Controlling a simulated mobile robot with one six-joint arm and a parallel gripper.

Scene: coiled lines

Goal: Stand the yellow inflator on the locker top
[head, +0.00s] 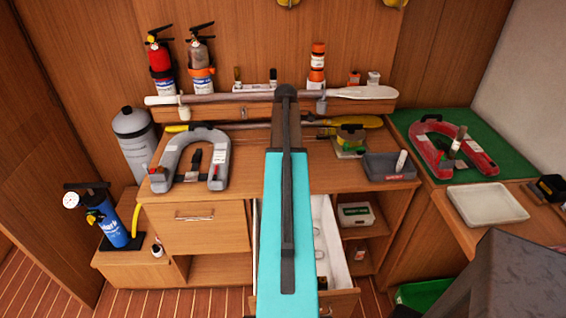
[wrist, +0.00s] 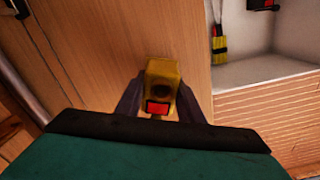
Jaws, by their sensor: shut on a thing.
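In the wrist view, my gripper (wrist: 159,92) is shut on the yellow inflator (wrist: 162,72), a small yellow block with a dark round spot and a red patch on its face. The dark fingers are on either side of it. Wood panelling shows behind it, and I cannot tell the distance. In the head view, my turquoise arm reaches forward over the locker and hides the gripper and the inflator. The wooden locker top (head: 245,165) carries a grey horseshoe buoy (head: 218,172) at left, and a yellow-topped box (head: 350,136) and dark tray (head: 376,166) at right.
An open white-lined drawer (head: 335,245) juts out below the top; a yellow-and-black item (wrist: 219,46) shows in the wrist view. A paddle (head: 230,97) lies along the back shelf. A blue pump (head: 112,228) stands at left. Bare top shows right of the grey buoy.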

